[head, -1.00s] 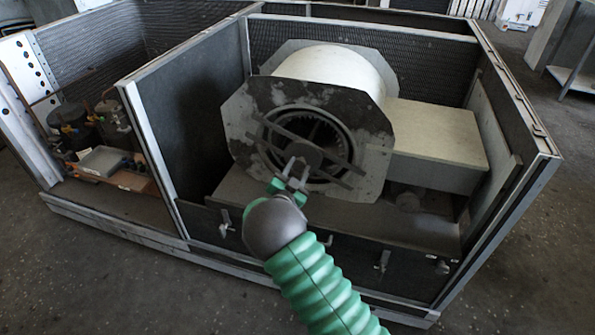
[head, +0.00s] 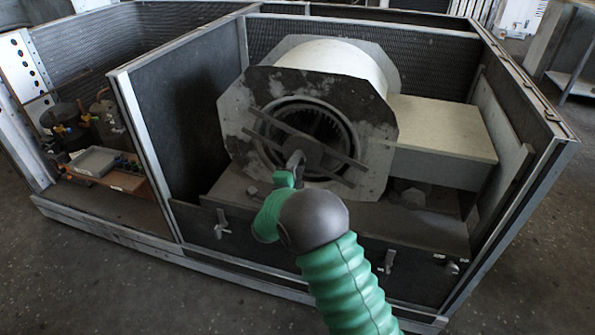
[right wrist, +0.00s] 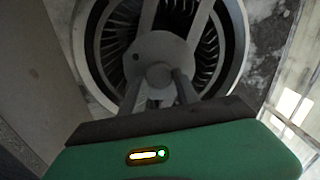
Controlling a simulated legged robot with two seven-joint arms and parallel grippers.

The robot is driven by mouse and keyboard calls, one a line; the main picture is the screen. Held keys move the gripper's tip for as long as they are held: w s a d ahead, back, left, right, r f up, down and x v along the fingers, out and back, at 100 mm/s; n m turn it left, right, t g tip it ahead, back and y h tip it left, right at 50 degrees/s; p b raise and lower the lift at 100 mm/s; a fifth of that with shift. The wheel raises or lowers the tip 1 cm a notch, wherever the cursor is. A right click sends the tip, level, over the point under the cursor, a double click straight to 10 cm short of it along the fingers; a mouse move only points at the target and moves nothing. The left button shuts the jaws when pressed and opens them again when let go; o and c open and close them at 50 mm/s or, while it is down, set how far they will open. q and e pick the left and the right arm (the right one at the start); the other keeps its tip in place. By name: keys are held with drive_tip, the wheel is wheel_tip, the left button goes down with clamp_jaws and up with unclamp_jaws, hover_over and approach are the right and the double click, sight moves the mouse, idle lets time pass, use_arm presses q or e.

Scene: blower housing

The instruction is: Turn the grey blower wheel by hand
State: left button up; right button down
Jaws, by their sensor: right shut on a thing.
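The grey blower wheel (head: 322,122) sits inside the round opening of the blower housing (head: 236,110); its fins show behind two slanted bars. It also shows in the right wrist view (right wrist: 209,45), with a round hub plate at its centre. My right gripper (head: 296,160) is at the hub, in front of the opening. In the right wrist view its two fingers (right wrist: 160,88) stand on either side of a short round hub stub (right wrist: 160,74) and are shut on it. The gripper hides part of the hub and lower opening in the head view. My left gripper is not in view.
A cabinet frame (head: 545,190) surrounds the blower, with a dark partition (head: 180,130) on the left. A pale box-shaped duct (head: 440,130) stands to the right. A low front panel (head: 415,272) with latches lies below. Small parts and a grey tray (head: 93,160) are farther left.

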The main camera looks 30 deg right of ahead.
drive_tip(key=shift+a+f+m+b, duration=0.1)
drive_tip(key=shift+f+m+b, duration=0.05)
drive_tip(key=shift+m+b, duration=0.6)
drive_tip(key=shift+a+f+m+b, duration=0.1)
drive_tip(key=shift+f+m+b, duration=0.05)
drive_tip(key=shift+m+b, duration=0.6)
drive_tip(key=c, duration=1.3)
unclamp_jaws()
drive_tip(key=shift+c, duration=0.2)
drive_tip(key=o, duration=0.4)
drive_tip(key=shift+w+d, duration=0.1)
drive_tip(key=shift+w, duration=0.05)
drive_tip(key=shift+r, duration=0.1)
